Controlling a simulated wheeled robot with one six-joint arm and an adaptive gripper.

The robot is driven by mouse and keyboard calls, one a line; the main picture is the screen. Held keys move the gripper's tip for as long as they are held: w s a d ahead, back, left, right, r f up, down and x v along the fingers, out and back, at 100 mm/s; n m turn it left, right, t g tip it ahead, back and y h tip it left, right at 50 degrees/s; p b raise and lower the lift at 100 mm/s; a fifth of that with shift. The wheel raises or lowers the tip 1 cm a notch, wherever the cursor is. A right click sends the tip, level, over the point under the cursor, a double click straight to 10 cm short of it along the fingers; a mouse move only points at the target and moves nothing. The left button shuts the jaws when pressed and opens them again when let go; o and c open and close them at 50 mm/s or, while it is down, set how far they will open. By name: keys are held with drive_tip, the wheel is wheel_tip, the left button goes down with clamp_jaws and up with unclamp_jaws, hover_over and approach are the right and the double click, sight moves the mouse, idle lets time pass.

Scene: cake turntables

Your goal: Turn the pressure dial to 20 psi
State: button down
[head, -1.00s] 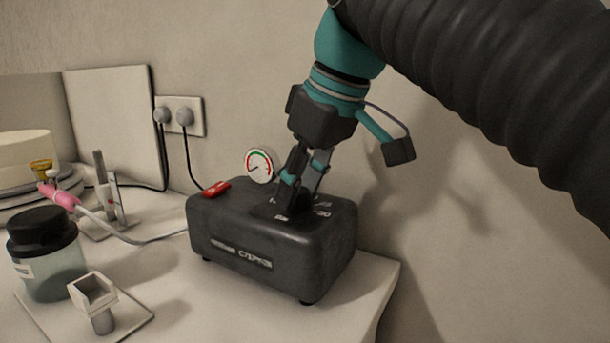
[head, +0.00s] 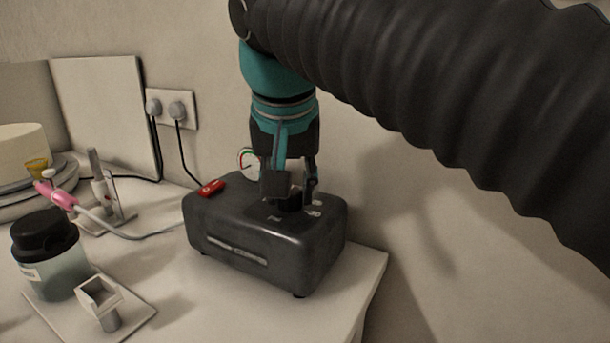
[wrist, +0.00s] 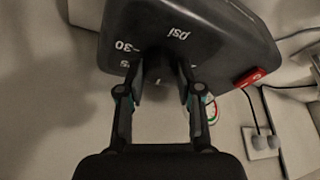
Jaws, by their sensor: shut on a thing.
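The dark compressor (head: 220,228) stands on the table, with the black pressure dial (head: 290,201) on its top. My gripper (head: 293,196) points down from above and is shut on the dial. In the wrist view the fingers of my gripper (wrist: 163,88) are on either side of the dial (wrist: 158,60). Beside it, "psi" and "30" are readable on the compressor top (wrist: 205,55), with another number partly hidden. The dial's pointer setting cannot be told.
A round gauge (head: 246,160) and a red switch (head: 211,188) are at the compressor's back left. A pink airbrush (head: 60,196) on a stand, a black-lidded jar (head: 50,265) and a small holder (head: 100,293) are on the left. Wall plugs (head: 177,109) are behind.

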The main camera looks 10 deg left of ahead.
drive_tip(key=shift+m+h+p, duration=0.45)
drive_tip(key=shift+m+h, duration=0.05)
drive_tip(key=shift+m, duration=1)
drive_tip(key=c, duration=0.8)
unclamp_jaws()
drive_tip(key=shift+o, duration=0.2)
drive_tip(key=v, duration=1.2)
drive_tip(key=shift+a, duration=0.2)
drive_tip(key=shift+w, duration=0.1)
